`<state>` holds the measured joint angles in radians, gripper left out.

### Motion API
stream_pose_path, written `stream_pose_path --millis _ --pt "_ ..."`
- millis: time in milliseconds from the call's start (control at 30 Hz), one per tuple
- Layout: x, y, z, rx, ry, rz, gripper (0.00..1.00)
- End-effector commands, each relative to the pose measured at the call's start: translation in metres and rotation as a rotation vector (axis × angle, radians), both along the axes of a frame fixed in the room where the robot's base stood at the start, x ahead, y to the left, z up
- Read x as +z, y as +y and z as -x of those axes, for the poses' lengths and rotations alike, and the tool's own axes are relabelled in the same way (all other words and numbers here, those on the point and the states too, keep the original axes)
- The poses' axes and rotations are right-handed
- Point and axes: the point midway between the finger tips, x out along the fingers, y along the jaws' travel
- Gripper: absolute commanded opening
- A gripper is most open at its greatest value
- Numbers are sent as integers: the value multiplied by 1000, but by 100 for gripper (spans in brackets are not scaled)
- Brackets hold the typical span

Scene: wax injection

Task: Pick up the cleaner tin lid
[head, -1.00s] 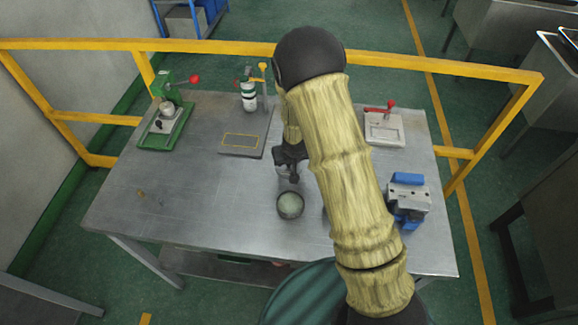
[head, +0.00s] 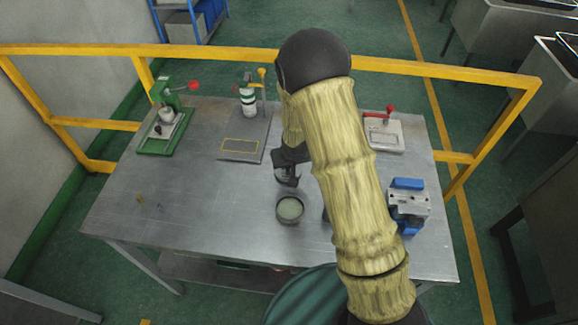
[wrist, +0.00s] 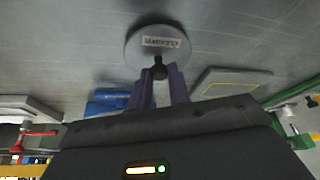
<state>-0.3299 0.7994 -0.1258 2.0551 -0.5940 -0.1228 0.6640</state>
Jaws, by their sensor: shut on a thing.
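The cleaner tin lid (wrist: 143,35) is a round grey disc with a printed label and a dark knob (wrist: 158,70), plain in the wrist view. My gripper (wrist: 160,75) has its two purple fingers shut on this knob. In the head view the lid (head: 287,181) shows only in part under my gripper, just behind an open round tin (head: 290,209) with pale contents. I cannot tell from these views how far the lid is from the tabletop.
The metal table (head: 190,220) has free room at front left. A green press (head: 165,130) stands back left, a dark plate (head: 240,145) with a bottle (head: 248,100) behind my gripper. A red-handled clamp (head: 383,130) and blue-grey vise (head: 408,205) stand right. A yellow rail (head: 130,45) runs behind.

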Motion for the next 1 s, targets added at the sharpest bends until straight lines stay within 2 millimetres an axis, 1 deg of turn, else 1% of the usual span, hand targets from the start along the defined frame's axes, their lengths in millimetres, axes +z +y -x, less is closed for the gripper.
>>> stream_pose_path --millis 167,300,400,500,633,1000 --pt "28 -1 -1 -3 -6 -2 0" --pt "56 -1 -1 -4 -6 -3 0" --pt "73 -1 -1 -2 -5 -1 0" --pt "85 -1 -1 -3 -3 -1 0" --pt "90 -1 0 -2 -1 1 0" --pt "90 -1 0 -1 -1 2 0"
